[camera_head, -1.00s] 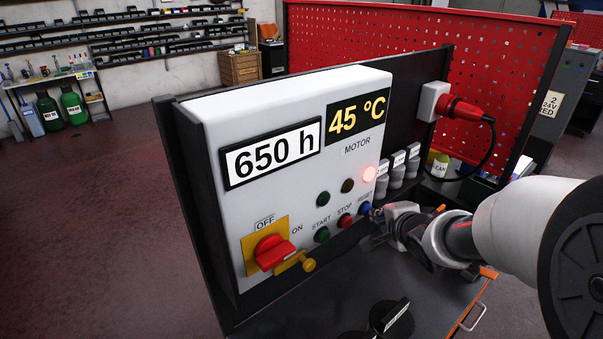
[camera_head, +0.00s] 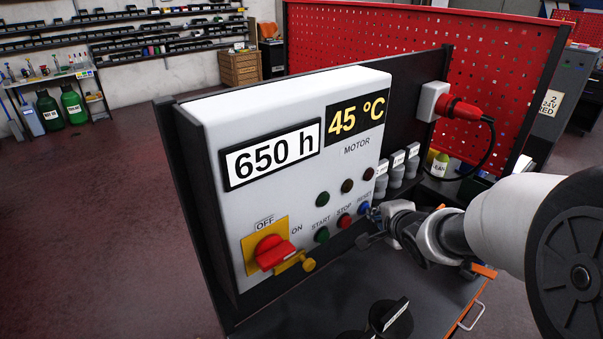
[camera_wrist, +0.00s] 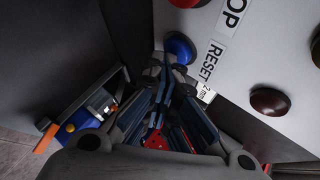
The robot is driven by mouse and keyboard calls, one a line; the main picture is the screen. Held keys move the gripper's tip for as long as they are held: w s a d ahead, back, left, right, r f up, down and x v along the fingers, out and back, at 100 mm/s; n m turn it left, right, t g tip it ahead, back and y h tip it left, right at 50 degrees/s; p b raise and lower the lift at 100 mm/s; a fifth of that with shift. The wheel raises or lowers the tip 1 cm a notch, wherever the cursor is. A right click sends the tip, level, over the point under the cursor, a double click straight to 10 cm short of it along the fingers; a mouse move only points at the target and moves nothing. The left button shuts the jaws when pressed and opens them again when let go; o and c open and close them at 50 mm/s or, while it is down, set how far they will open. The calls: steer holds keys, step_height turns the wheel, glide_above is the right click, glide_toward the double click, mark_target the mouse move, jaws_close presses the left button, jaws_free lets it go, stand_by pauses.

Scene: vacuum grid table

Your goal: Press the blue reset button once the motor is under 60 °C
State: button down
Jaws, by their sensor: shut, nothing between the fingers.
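The blue reset button (camera_head: 364,208) sits on the grey-white control panel (camera_head: 230,210), right of the red stop button (camera_head: 345,220) and the green start button (camera_head: 322,235). The yellow motor display (camera_head: 357,119) reads 45 °C. The red lamp (camera_head: 368,174) above the reset button is dark. My gripper (camera_head: 372,214) is shut and empty, its tip at the reset button. The wrist view shows the fingertips (camera_wrist: 168,68) right beside the blue button (camera_wrist: 180,48); I cannot tell whether they touch it.
A red rotary switch (camera_head: 272,252) on a yellow plate is at the panel's lower left. A red plug with a black cable (camera_head: 462,110) is at the right. Small grey containers (camera_head: 397,168) stand beside the panel. Black knobs (camera_head: 390,318) stand on the table in front.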

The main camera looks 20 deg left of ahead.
steer(key=shift+s+d, duration=0.1)
steer(key=shift+s+d+p, duration=0.15)
steer(key=shift+p, duration=0.2)
steer(key=shift+d, duration=0.1)
steer(key=s+d+p, duration=0.2)
steer(key=d, duration=0.1)
steer(key=s+d+p, duration=0.1)
steer(key=d, duration=0.1)
steer(key=shift+s+p, duration=0.15)
steer(key=shift+p, duration=0.2)
stand_by(0.5)
